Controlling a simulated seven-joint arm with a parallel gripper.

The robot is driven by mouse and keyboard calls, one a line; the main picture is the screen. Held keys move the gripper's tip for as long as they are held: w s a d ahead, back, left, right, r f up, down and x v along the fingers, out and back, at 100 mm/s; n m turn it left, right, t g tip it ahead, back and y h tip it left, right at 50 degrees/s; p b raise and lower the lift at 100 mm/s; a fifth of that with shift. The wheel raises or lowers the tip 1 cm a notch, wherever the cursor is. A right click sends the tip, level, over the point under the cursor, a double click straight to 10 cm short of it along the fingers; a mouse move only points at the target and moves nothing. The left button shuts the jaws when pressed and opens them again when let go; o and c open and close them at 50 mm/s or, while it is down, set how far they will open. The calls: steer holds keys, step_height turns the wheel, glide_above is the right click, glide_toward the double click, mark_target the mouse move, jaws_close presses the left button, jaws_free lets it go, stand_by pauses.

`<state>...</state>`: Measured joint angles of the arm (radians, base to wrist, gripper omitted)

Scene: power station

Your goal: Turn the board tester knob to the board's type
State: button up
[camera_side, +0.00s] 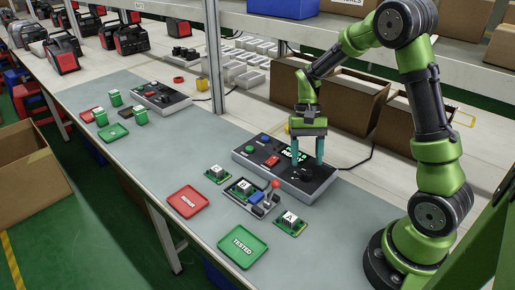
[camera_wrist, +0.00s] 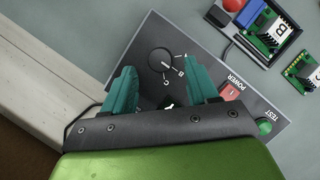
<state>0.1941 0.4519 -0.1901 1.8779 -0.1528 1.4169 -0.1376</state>
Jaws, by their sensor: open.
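The tester (camera_side: 262,160) is a dark box with buttons and a lit display. Its round black knob (camera_wrist: 161,62) has the letters A, B and C around its edge; its white mark appears to point toward B, though it is small. A board in the fixture beside the tester (camera_side: 243,187) carries a white chip marked B (camera_wrist: 282,29). My gripper (camera_side: 308,162) points down over the knob end of the tester. In the wrist view my gripper (camera_wrist: 159,64) is open, its teal fingers on either side of the knob, with gaps between. Contact is not visible.
Loose boards lie left of the fixture (camera_side: 217,174) and right of it, the latter marked A (camera_side: 290,222). The fixture has a red-balled lever (camera_side: 275,184). A red tray (camera_side: 187,201) and a green TESTED tray (camera_side: 243,246) lie in front. Cardboard boxes (camera_side: 345,105) stand behind.

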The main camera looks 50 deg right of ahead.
steer(key=v, duration=1.3)
steer(key=shift+r, duration=0.3)
steer(key=shift+w+d, duration=0.1)
steer(key=shift+d, duration=0.05)
steer(key=s+a+r+n+t, duration=0.2)
steer(key=s+a+t, duration=0.3)
steer(key=s+a, duration=0.1)
steer(key=s+a+r+n+t+h, duration=0.1)
steer(key=s+a+r+n+t, duration=0.1)
steer(key=s+a+t, duration=0.3)
steer(key=s+a+n, duration=0.1)
steer(key=a, duration=0.3)
steer(key=shift+s+a, duration=0.25)
steer(key=shift+s, duration=0.05)
steer(key=shift+r, duration=0.1)
steer(key=shift+c, duration=0.2)
